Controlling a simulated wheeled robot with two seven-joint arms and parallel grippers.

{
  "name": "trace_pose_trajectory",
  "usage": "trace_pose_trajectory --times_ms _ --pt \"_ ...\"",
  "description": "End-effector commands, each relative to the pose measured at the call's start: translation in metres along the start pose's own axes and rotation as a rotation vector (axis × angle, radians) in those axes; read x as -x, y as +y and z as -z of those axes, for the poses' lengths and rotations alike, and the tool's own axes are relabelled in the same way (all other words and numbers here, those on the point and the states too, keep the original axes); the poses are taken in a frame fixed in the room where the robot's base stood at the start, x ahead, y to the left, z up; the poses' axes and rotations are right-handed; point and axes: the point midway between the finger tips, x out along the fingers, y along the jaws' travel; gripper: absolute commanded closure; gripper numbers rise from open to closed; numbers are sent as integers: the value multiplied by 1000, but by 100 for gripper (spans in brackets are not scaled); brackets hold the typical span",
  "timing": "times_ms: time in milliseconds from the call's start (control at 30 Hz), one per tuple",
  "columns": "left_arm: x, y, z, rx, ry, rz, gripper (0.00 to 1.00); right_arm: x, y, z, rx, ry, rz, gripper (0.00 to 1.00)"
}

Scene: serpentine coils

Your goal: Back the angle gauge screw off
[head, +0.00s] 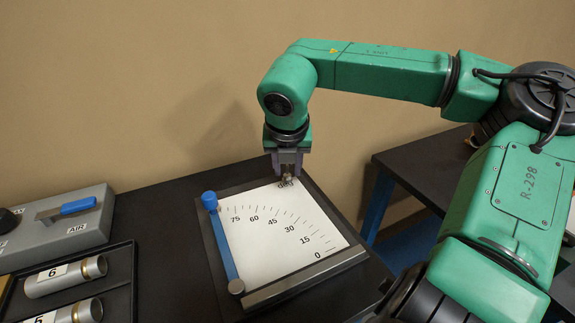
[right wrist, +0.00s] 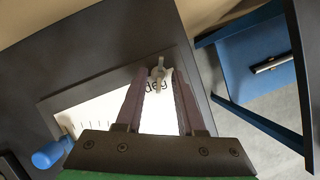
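The angle gauge is a white plate (head: 262,262) with a printed degree scale, in a dark frame on the black table. Its blue arm (head: 223,240) with a blue knob (head: 209,200) lies along the plate's left side. The gauge screw (head: 287,181) is a small grey winged screw at the plate's far corner, by the letters "deg". It also shows in the right wrist view (right wrist: 158,73). My right gripper (head: 287,165) points down just above the screw. Its fingers are apart, one on each side of the screw in the wrist view; I see no clear contact. My left gripper is out of view.
A grey case (head: 55,235) with a blue-handled lever stands at the left. A black tray (head: 120,290) with metal cylinders marked 6 lies in front of it. A tan wall is behind the table. A second dark table (head: 420,165) with blue legs stands at the right, across a gap.

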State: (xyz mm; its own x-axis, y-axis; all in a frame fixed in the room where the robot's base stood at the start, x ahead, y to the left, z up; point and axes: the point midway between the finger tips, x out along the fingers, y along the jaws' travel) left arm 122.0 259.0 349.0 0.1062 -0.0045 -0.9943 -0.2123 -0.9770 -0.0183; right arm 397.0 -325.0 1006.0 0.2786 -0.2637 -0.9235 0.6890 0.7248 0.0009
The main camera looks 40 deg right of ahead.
Motion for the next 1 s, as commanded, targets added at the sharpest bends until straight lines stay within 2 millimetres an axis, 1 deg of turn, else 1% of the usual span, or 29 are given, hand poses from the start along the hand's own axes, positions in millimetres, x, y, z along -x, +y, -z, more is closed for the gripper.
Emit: trace_pose_trajectory --times_ms 133,167,200,233,733,1000 --pt "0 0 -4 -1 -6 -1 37 0 0 0 0 0 0 62" --pt "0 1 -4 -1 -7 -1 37 0 0 0 0 0 0 74" --pt "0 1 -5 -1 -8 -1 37 0 0 0 0 0 0 89" --pt "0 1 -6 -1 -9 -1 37 0 0 0 0 0 0 100" --pt "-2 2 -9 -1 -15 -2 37 -1 0 1 11 2 -5 100" --pt "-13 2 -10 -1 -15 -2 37 -2 -1 2 105 3 -46 100"
